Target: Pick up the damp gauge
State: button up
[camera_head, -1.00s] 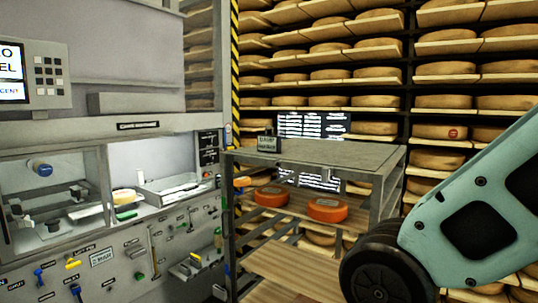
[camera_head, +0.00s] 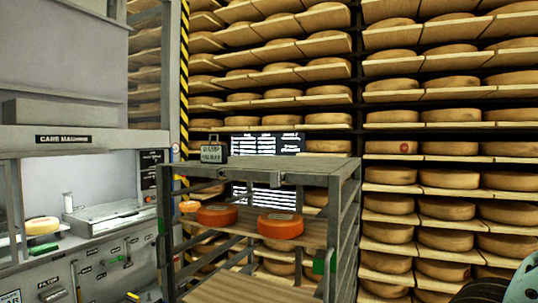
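The damp gauge (camera_head: 213,150) is a small dark box with a handle and a pale label. It stands upright near the left end of the top shelf of a grey metal rack (camera_head: 290,172). My gripper is not in view. Only a small part of my arm shows at the lower right corner, well apart from the gauge.
Two orange cheese wheels (camera_head: 280,225) lie on the rack's middle shelf. A grey machine (camera_head: 75,142) with a worktop stands at the left. Tall shelves of cheese wheels (camera_head: 447,210) fill the back and right. The rack's top is otherwise clear.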

aim_at(214, 154)
jog(key=i+j+z, duration=0.2)
jog(key=j+z, duration=0.15)
jog(key=j, duration=0.15)
jog(key=i+j+z, duration=0.15)
jog(key=j+z, duration=0.2)
jog(key=j, duration=0.15)
jog(key=j+z, duration=0.35)
jog(key=j, duration=0.2)
jog(key=i, duration=0.05)
